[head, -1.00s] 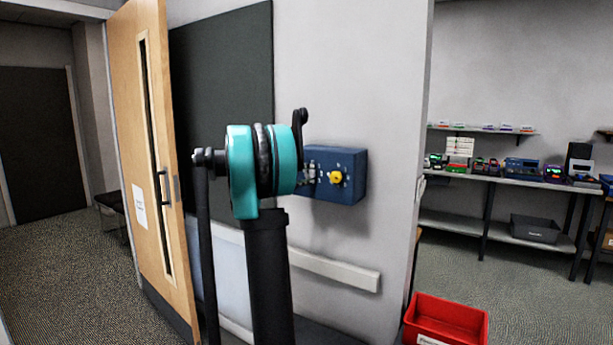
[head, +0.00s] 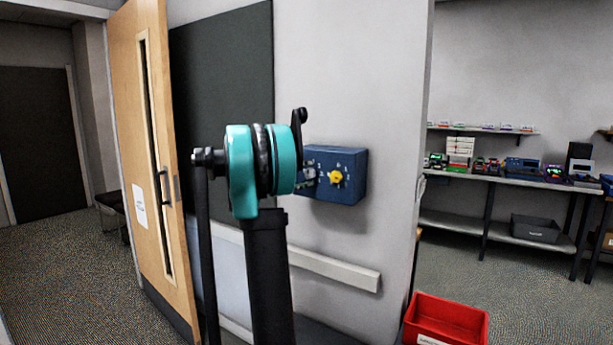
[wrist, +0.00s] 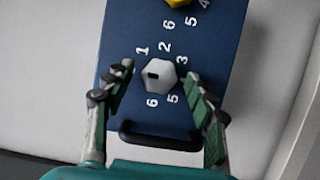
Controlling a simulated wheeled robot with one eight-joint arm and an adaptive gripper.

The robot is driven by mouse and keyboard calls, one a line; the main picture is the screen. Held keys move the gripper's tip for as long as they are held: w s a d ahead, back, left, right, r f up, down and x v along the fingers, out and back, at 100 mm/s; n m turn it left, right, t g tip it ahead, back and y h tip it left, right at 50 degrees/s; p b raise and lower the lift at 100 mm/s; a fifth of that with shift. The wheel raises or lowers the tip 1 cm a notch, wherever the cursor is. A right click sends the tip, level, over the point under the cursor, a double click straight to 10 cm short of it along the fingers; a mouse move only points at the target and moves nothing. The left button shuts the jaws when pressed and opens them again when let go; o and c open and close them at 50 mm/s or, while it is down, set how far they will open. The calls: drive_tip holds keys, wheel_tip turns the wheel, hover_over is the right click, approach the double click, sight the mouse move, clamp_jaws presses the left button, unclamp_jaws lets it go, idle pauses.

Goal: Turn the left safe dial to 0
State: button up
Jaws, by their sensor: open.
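The blue safe box (head: 352,160) is mounted on the wall, just right of my arm in the head view. Its yellow dial (head: 336,177) shows there, and its edge is at the top of the wrist view (wrist: 178,3). A white dial (wrist: 159,74) with a dark mark sits on the box face (wrist: 118,60) in the wrist view, ringed by printed numbers. My gripper (wrist: 163,83) is open, one finger on each side of the white dial, with gaps visible. In the head view my arm hides that side of the box. No 0 is readable by the white dial.
A dark bar-shaped handle (wrist: 158,137) lies below the white dial, between my fingers. A pale rail (head: 335,272) runs along the wall below the box. A red bin (head: 446,320) stands on the floor at right. The wooden door (head: 150,150) is at left.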

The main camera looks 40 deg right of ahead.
drive_tip(key=a, duration=1.1)
drive_tip(key=shift+a, duration=0.15)
drive_tip(key=shift+f, duration=0.1)
drive_tip(key=s+a+f+t+y, duration=0.1)
drive_tip(key=s+a+f+y, duration=0.3)
drive_tip(key=s+a+f, duration=0.45)
drive_tip(key=s+a+f+t+y, duration=0.1)
drive_tip(key=s+a+f+y, duration=0.4)
drive_tip(key=f, duration=0.7)
drive_tip(key=s+a+f+t+y, duration=0.1)
drive_tip(key=s+a+f+y, duration=0.3)
drive_tip(key=s+a+f, duration=0.45)
drive_tip(key=s+a+f+t+y, duration=0.1)
drive_tip(key=s+a+f+y, duration=0.4)
drive_tip(key=a+f, duration=0.3)
drive_tip(key=shift+s+a+f, duration=0.2)
drive_tip(key=shift+s+a, duration=0.4)
drive_tip(key=shift+s, duration=0.3)
